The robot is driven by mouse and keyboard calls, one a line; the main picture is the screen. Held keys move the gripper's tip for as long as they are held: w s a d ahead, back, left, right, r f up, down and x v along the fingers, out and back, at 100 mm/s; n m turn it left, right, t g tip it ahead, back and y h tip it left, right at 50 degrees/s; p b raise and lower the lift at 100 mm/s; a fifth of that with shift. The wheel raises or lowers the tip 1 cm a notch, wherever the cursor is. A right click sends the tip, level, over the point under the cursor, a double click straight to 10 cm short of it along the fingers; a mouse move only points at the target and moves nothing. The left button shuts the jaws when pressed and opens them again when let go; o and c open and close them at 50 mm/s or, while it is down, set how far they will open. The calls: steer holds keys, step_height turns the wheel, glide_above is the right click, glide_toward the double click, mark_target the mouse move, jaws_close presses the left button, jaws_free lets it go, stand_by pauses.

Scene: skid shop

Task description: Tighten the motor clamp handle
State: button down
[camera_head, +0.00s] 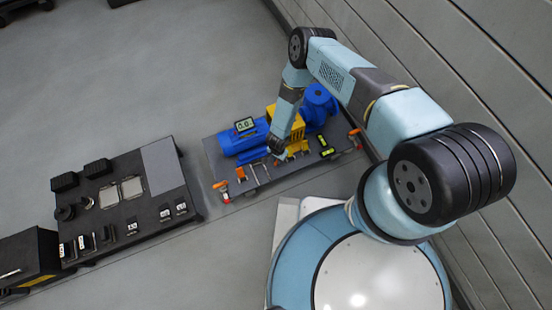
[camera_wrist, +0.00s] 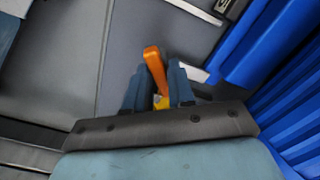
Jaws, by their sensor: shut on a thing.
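My gripper (camera_wrist: 158,90) is shut on an orange clamp handle (camera_wrist: 153,62) in the wrist view. The handle stands between the two blue-grey fingers, its free end sticking out past them. A small yellow part shows at its base; the rest of the clamp is hidden by my fingers and wrist. In the head view my gripper (camera_head: 278,155) is low at the front edge of the skid (camera_head: 215,155), by the blue motor (camera_head: 245,140). The held handle is hard to make out there. The motor's blue finned side (camera_wrist: 300,95) lies to the right in the wrist view.
A yellow guard (camera_head: 292,122) and blue pump (camera_head: 320,100) stand behind my gripper. A display (camera_head: 245,124) sits on the motor. A green level (camera_head: 326,146) lies to the right. Other orange handles mark the skid's left (camera_head: 220,186) and right (camera_head: 354,133) ends. A black tool table (camera_head: 158,165) stands left.

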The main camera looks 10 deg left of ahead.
steer(key=shift+s, duration=0.2)
steer(key=shift+m, duration=1.4)
steer(key=shift+d, duration=0.1)
steer(key=shift+m, duration=0.5)
steer(key=shift+f+m, duration=0.1)
steer(key=shift+m, duration=0.9)
steer(key=shift+s+m, duration=0.1)
steer(key=shift+m, duration=1.3)
